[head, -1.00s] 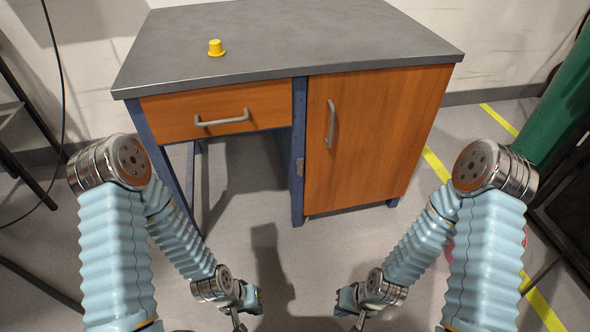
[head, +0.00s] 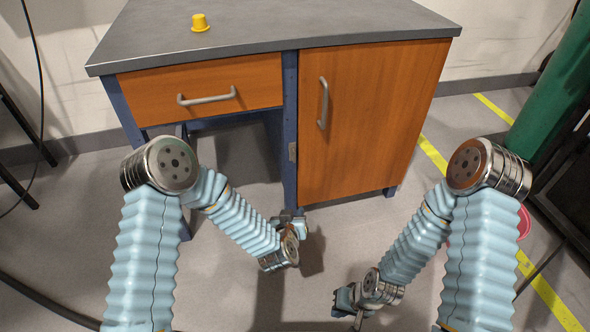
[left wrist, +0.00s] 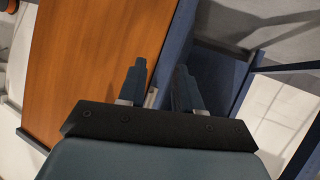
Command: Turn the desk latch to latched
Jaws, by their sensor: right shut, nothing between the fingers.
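The desk latch is a small grey metal piece (head: 292,151) on the blue post at the left edge of the cabinet door. My left gripper (head: 290,218) is below it in the head view, in front of the lower post, its tips partly hidden by the wrist. In the left wrist view the left gripper's two dark fingers (left wrist: 160,88) stand apart, pointing along the door edge and post. A small light metal piece (left wrist: 151,98) shows between them; I cannot tell whether it is the latch. My right gripper (head: 347,308) is shut and empty, low over the floor.
The desk has a grey top (head: 330,22) with a yellow knob-like piece (head: 200,22) on it. The drawer (head: 205,95) and the orange cabinet door (head: 370,120) are closed. A green cylinder (head: 560,95) stands at the right. The floor before the desk is clear.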

